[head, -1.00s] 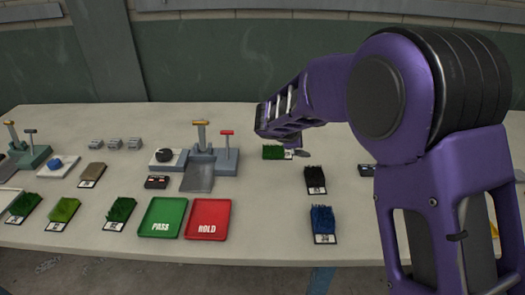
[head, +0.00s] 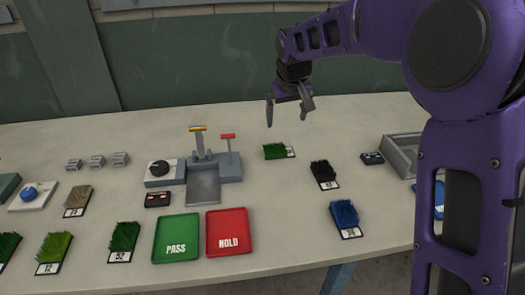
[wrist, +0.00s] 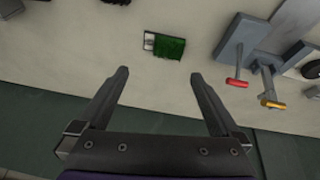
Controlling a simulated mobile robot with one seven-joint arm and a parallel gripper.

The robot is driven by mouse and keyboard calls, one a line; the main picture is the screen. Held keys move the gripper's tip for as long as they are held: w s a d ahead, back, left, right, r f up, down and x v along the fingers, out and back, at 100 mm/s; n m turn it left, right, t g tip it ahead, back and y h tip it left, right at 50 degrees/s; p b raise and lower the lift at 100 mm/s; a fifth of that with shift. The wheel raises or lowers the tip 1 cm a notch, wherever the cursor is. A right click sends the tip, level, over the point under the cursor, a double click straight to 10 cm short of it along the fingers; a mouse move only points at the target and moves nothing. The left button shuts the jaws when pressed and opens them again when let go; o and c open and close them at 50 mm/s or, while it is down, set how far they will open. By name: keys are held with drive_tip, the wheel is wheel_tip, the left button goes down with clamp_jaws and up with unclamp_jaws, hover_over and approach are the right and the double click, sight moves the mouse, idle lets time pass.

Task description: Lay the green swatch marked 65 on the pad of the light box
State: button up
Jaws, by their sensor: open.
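Several green swatches lie on the table. One dark green swatch (head: 275,151) lies alone behind the black swatch, its white label too small to read; it also shows in the wrist view (wrist: 170,48), ahead of my fingers. Other green swatches, one mid green (head: 124,237) and one light green (head: 52,248), lie at the front left; I cannot make out a 65 on any. My gripper (head: 289,112) is open and empty, pointing down above and behind the lone swatch. A grey fixture (head: 203,188) with yellow and red levers has a flat plate; I cannot tell whether it is the light box.
A green PASS tray (head: 176,250) and red HOLD tray (head: 229,246) sit at the front. A black swatch (head: 323,174) and blue swatch (head: 345,216) lie to the right. A grey open tray (head: 401,145) stands at the right. Bare table surrounds the lone green swatch.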

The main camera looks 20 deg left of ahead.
drive_tip(key=m, duration=0.1)
drive_tip(key=b, duration=0.2)
hover_over(275, 148)
drive_tip(key=s+d, duration=0.1)
drive_tip(key=s, duration=0.1)
drive_tip(key=shift+y, duration=0.3)
wheel_tip(275, 148, down, 11)
drive_tip(key=shift+s+d+r, duration=0.1)
drive_tip(key=shift+r, duration=0.1)
drive_tip(key=shift+x, duration=2.45)
drive_tip(key=shift+c, duration=0.3)
